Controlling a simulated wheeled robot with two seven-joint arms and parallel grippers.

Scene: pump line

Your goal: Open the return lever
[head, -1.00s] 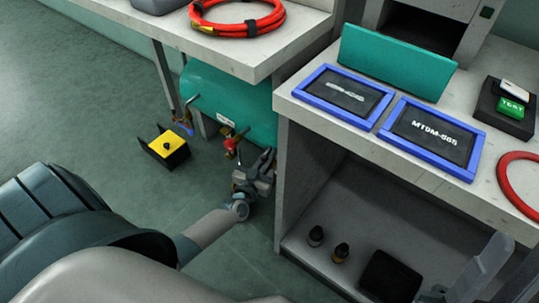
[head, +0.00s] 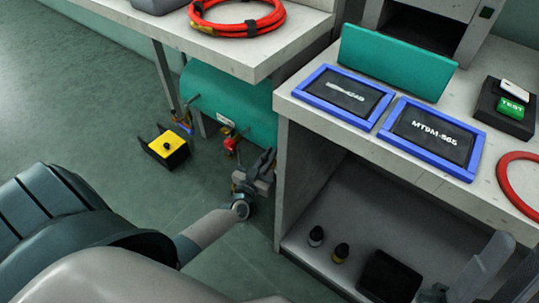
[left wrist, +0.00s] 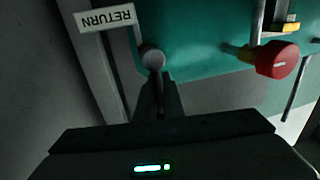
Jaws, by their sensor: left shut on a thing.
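The return lever (left wrist: 152,58) shows in the left wrist view as a grey rounded end beside the white RETURN label (left wrist: 108,17), in front of the teal tank. My left gripper (left wrist: 160,95) is shut on the lever; its dark fingers hide most of the lever's length. In the head view my left gripper (head: 262,163) is low beside the right end of the teal tank (head: 235,105), and the lever cannot be made out there. A pale grey part at the lower right edge of the head view may belong to my right gripper (head: 487,268); its fingertips are unclear.
A red knob (left wrist: 278,60) sits on the tank right of the lever. A yellow-topped black box (head: 167,145) stands on the floor. The workbench (head: 288,185) with an open lower shelf is close on the gripper's right. A red hose coil (head: 238,14) lies on the upper table.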

